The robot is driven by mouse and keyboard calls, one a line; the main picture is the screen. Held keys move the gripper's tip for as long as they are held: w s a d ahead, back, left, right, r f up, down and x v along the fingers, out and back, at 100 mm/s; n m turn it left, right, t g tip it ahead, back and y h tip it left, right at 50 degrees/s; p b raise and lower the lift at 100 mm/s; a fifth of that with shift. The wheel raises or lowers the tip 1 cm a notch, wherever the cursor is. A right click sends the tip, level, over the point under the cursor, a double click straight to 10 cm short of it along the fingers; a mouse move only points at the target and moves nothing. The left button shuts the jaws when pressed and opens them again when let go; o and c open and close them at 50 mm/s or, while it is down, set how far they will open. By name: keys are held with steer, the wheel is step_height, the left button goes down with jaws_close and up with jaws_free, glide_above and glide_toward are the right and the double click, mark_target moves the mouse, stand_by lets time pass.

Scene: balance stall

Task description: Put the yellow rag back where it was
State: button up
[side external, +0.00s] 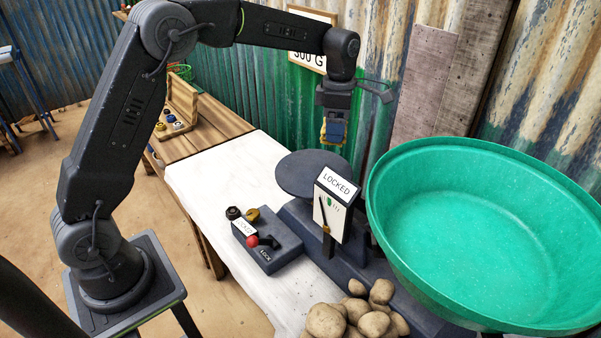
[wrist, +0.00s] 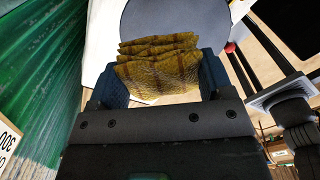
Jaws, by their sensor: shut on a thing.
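My gripper (side external: 333,134) is in the air above and to the right of the dark round plate of the balance, over the table's back edge in the side external view. Its blue jaws are shut on the folded yellow rag (wrist: 158,68). In the wrist view the rag is a brownish-yellow, striped, folded cloth between the jaws. In the side external view only a small yellow bit of it shows. The round plate (side external: 308,166) looks empty, and it also shows beyond the rag in the wrist view (wrist: 180,20).
The balance has a dial box reading LOCKED (side external: 337,186). A large green basin (side external: 480,165) stands at right. Potatoes (side external: 352,318) lie in front. A dark lever box (side external: 268,244) sits on the white table (side external: 215,170). A wooden rack (side external: 181,100) stands behind, left. A "300 G" sign (side external: 308,60) hangs behind.

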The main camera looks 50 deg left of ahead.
step_height(320, 180, up, 4)
steer(key=shift+a+r, duration=0.15)
steer(key=shift+r, duration=0.1)
steer(key=s+a+n, duration=0.2)
steer(key=s+a, duration=0.2)
steer(key=a, duration=0.5)
steer(key=s+a+n, duration=0.2)
steer(key=s+a, duration=0.2)
steer(key=a, duration=0.5)
steer(key=s+a+n, duration=0.2)
steer(key=s+a, duration=0.2)
steer(key=a, duration=0.6)
glide_above(278, 193)
step_height(278, 193, down, 30)
steer(key=shift+f, duration=0.2)
steer(key=shift+f+m, duration=0.3)
steer(key=shift+f, duration=1.65)
steer(key=shift+f, duration=0.1)
steer(key=o, duration=1)
steer(key=shift+c, duration=0.2)
